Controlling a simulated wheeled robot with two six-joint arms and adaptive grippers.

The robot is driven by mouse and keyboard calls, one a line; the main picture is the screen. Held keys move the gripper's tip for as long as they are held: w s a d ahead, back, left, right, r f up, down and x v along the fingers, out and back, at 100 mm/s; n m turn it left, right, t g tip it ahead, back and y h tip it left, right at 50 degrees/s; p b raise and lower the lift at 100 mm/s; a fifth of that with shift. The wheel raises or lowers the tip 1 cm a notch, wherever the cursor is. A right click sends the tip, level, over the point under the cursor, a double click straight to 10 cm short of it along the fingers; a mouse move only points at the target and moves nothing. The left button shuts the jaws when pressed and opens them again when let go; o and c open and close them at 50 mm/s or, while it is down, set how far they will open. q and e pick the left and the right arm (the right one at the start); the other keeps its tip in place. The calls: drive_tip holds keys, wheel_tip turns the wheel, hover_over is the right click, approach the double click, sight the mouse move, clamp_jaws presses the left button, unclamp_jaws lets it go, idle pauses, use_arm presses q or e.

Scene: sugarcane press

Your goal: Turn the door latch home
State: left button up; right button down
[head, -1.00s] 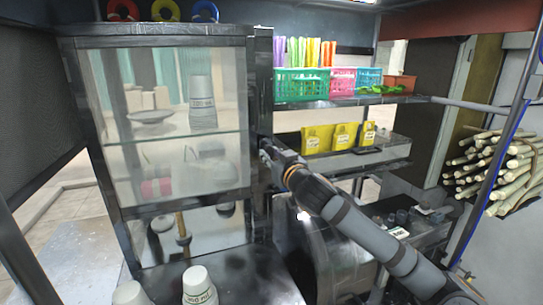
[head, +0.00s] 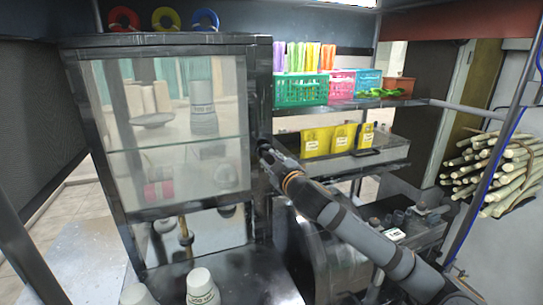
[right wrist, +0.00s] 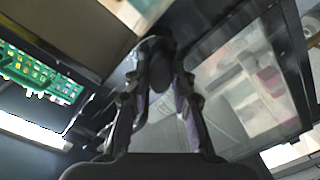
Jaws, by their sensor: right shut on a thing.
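The glass-fronted cabinet door (head: 170,165) has a dark frame and stands closed as far as I can see. My right gripper (head: 264,148) is at the right edge of this frame, about halfway up. In the right wrist view its two fingers (right wrist: 160,88) are shut around a dark, rounded piece, which looks like the door latch (right wrist: 161,66). The latch is hidden by the gripper in the head view, and its exact angle cannot be told. My left gripper is not in view.
Shelves right of the cabinet hold a green basket (head: 301,90), a pink basket (head: 341,84) and yellow packets (head: 316,140). A dark machine (head: 325,245) stands below my right arm. White cups (head: 202,287) stand in front of the cabinet. Sugarcane stalks (head: 490,170) lie at right.

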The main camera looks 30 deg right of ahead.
drive_tip(key=n+p, duration=0.3)
drive_tip(key=n, duration=0.2)
drive_tip(key=shift+r, duration=0.1)
drive_tip(key=n+p, duration=0.1)
drive_tip(key=n, duration=0.2)
drive_tip(key=shift+h+p, duration=0.3)
drive_tip(key=shift+n+p, duration=0.35)
drive_tip(key=shift+n, duration=0.55)
drive_tip(key=shift+f, duration=0.2)
drive_tip(key=c, duration=1.1)
unclamp_jaws()
drive_tip(key=shift+r, duration=0.15)
